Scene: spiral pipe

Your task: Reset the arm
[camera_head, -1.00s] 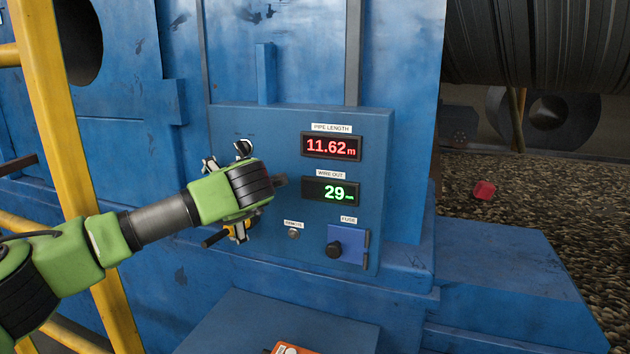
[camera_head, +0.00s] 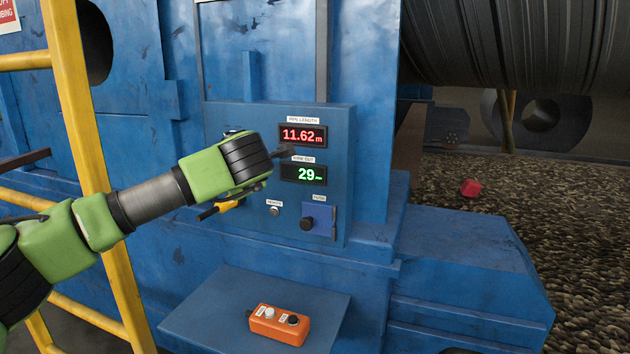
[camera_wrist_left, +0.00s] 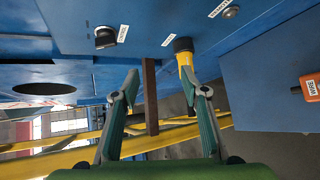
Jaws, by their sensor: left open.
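My left arm reaches in from the left in the head view, and its green and black wrist covers part of the blue control panel (camera_head: 338,165). The handle also shows below my wrist in the head view (camera_head: 228,206). A dark knob (camera_wrist_left: 104,38) is on the panel. My right gripper is not in view.
The panel carries a red 11.62 m display (camera_head: 302,135), a green 29 display (camera_head: 303,174) and a fuse cover (camera_head: 320,222). An orange two-button box (camera_head: 279,325) lies on the blue shelf (camera_head: 215,310) below. A yellow railing (camera_head: 80,140) stands left.

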